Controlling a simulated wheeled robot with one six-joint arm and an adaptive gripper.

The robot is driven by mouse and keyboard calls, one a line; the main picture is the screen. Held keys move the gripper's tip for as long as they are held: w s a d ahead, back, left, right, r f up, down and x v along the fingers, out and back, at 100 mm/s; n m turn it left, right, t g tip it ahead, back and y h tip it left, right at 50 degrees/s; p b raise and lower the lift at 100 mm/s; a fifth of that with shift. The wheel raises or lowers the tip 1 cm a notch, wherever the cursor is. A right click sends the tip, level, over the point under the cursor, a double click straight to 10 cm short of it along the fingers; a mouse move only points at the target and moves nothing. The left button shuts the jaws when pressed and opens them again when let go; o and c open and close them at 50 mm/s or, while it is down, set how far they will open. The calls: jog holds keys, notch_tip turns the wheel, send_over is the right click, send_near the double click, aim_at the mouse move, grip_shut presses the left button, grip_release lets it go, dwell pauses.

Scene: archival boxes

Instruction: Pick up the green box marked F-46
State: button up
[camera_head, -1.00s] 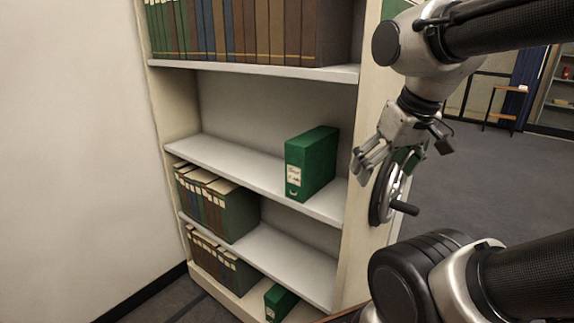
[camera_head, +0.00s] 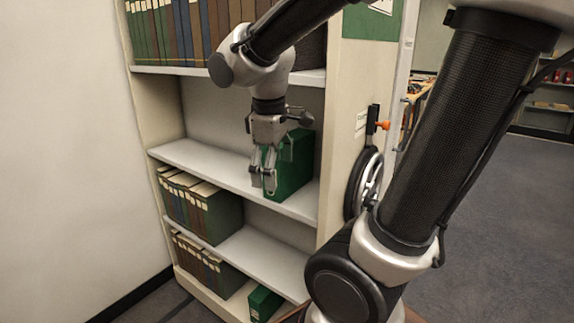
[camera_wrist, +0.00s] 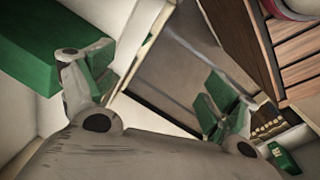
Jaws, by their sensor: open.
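A green box (camera_head: 293,165) stands upright on the middle shelf, near its right end. It also shows at the upper left of the wrist view (camera_wrist: 35,48). Its label end is mostly hidden behind my gripper, and I cannot read F-46 on it. A second green box (camera_head: 264,303) is on the lowest shelf at the right, its marking unreadable. My gripper (camera_head: 263,188) is open and empty, fingers pointing down, in front of the upper box's label end. In the wrist view my gripper (camera_wrist: 150,90) has its fingers apart; I cannot tell whether one touches the box.
The middle shelf (camera_head: 200,160) is bare left of the box. Rows of dark volumes (camera_head: 190,205) fill the left of the shelves below, and more (camera_head: 190,30) stand above. A black handwheel (camera_head: 364,183) is on the cabinet's end panel. A wall (camera_head: 60,150) is at left.

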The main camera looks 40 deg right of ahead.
jog(key=w+a+n+h, duration=0.2)
jog(key=w+n+h, duration=0.1)
jog(key=w+n, duration=1)
jog(key=shift+n, duration=0.8)
jog(key=d, duration=0.3)
jog(key=w+d, duration=0.1)
jog(key=d, duration=0.6)
jog(key=shift+w+d+f, duration=0.15)
jog(key=shift+w+d, duration=0.05)
jog(key=shift+w, duration=0.2)
jog(key=x, duration=0.5)
grip_shut()
jog(key=shift+a, duration=0.1)
